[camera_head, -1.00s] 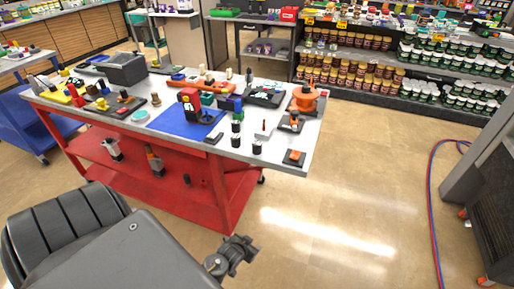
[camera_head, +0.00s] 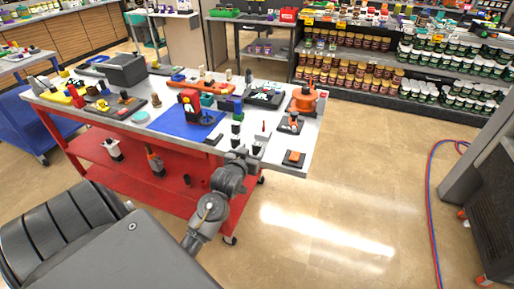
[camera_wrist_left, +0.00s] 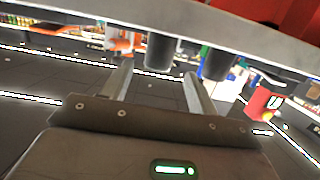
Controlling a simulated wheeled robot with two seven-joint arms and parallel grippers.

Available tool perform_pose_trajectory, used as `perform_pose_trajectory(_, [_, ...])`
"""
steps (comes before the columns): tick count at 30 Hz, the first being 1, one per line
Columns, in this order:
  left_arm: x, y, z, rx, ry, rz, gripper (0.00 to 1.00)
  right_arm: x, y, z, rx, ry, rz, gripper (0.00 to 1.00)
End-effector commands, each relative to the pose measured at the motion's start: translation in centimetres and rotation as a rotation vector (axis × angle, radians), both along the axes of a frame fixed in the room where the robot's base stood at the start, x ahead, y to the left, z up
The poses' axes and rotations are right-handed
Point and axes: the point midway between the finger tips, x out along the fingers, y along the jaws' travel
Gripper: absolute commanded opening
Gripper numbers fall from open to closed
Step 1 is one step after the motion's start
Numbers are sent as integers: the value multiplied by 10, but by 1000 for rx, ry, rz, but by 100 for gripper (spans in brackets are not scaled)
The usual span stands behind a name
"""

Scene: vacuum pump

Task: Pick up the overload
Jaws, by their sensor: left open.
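Several small black cylindrical parts stand near the front edge of the work table, among them one (camera_head: 236,128) behind my left gripper and one (camera_head: 257,148) to its right. I cannot tell for sure which part is the overload. My left gripper (camera_head: 240,156) is at the table's front edge, close to these parts. In the left wrist view its two fingers (camera_wrist_left: 158,76) are spread with nothing between them. Two dark cylinders show beyond the fingertips, one near the middle (camera_wrist_left: 158,50) and one to the right (camera_wrist_left: 216,64). My right gripper is not in view.
The red-framed table (camera_head: 285,162) is crowded with parts. A blue mat (camera_head: 175,123) lies left of the gripper, and an orange round part (camera_head: 305,98) stands at the right end. A flat dark plate with an orange piece (camera_head: 294,158) lies near the front right corner.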

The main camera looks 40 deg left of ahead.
Motion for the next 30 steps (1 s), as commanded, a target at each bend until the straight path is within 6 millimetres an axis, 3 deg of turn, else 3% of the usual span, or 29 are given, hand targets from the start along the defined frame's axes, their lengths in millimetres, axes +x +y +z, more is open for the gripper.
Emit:
perform_pose_trajectory(10, [17,5,-3,0,1,0,59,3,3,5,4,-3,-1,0])
perform_pose_trajectory(21, [60,17,-12,-2,2,0,59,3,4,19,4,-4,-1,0])
perform_pose_trajectory(29, [62,18,-13,-1,0,0,59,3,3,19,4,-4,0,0])
perform_pose_trajectory(30, [62,18,-13,-1,0,0,55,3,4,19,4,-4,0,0])
